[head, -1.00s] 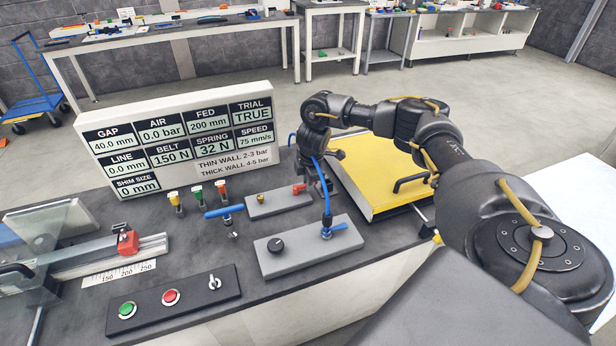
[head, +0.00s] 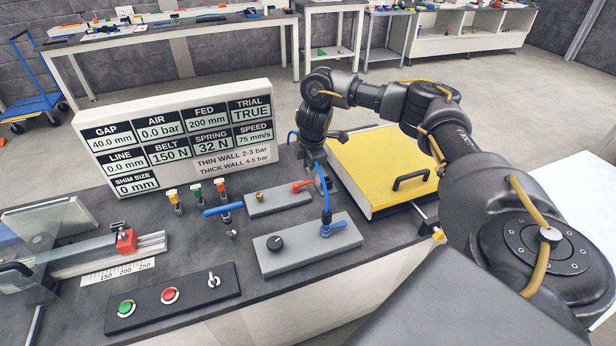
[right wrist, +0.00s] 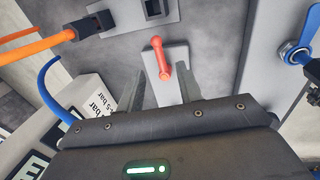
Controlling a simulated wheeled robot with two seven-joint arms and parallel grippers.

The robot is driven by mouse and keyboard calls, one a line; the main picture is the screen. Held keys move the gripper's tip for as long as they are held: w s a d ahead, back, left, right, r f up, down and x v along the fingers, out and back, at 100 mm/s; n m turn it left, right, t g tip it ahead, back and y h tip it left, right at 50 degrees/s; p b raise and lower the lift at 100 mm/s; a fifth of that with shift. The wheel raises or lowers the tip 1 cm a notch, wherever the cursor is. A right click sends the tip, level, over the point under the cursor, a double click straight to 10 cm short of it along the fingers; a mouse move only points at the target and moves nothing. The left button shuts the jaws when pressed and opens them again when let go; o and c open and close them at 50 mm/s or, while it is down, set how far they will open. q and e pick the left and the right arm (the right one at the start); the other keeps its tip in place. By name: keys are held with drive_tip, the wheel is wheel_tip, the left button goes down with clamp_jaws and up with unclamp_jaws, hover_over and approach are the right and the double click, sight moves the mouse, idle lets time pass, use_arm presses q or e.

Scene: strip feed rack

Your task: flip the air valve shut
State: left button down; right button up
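A red lever handle (head: 303,185) sits at the far right end of a grey plate (head: 272,203) on the bench. A blue valve handle (head: 335,227) with a blue hose sits on a nearer grey plate. I cannot tell from labels which is the air valve. My right gripper (head: 312,150) is over the far plate; its fingertips are hard to make out there. In the right wrist view, my right gripper (right wrist: 160,92) is open and empty, its fingers apart on either side of the red lever's (right wrist: 160,58) line, not visibly touching it. My left gripper is not in view.
A display board (head: 180,140) reads AIR 0.0 bar and LINE 0.0 mm. A yellow cover (head: 375,165) with a black handle is right of the gripper. A blue lever (head: 223,209) stands left of the plates. A button panel (head: 190,296) is in front.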

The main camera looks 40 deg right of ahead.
drive_tip(key=r, duration=0.2)
drive_tip(key=s+r+p, duration=0.1)
drive_tip(key=r, duration=0.2)
drive_tip(key=shift+a, duration=0.15)
